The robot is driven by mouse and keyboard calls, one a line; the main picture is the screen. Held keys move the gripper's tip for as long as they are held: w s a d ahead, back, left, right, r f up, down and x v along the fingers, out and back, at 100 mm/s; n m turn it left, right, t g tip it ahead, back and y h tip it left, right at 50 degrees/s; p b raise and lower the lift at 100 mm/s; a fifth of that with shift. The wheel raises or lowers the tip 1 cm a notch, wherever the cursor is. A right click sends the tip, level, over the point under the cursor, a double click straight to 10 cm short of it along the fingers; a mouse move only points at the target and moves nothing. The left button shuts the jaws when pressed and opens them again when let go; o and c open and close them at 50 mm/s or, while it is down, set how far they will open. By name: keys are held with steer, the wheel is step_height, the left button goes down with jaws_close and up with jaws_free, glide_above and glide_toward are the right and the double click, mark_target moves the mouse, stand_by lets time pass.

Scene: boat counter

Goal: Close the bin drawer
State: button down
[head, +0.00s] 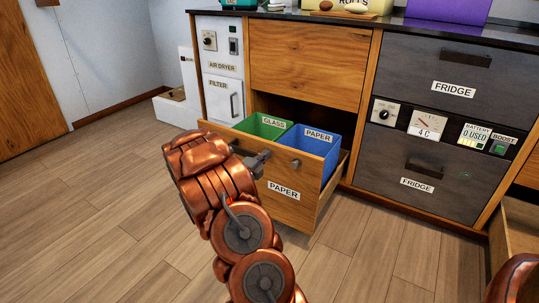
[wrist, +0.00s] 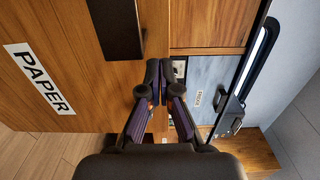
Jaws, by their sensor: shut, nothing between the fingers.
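The bin drawer (head: 285,190) is pulled out from the counter, with a wooden front and a PAPER label. A green GLASS bin (head: 262,126) and a blue PAPER bin (head: 312,140) sit in it. Its dark handle (head: 296,162) is partly hidden by my gripper in the head view and shows at the top of the wrist view (wrist: 116,28). My gripper (head: 264,156) is at the drawer front, near the handle. In the wrist view its fingers (wrist: 158,68) are together and empty, just right of the handle. I cannot tell whether they touch the drawer.
Fridge drawers (head: 445,75) are shut to the right. Another open wooden drawer (head: 516,226) stands at the far right, low down. The air dryer and filter panel (head: 222,70) is left of the bin drawer. The wooden floor (head: 90,200) at left is clear.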

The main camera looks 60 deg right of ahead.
mark_target(273, 148)
steer(key=shift+w+d+b, duration=0.1)
steer(key=shift+d+b, duration=0.4)
steer(key=shift+d, duration=1.1)
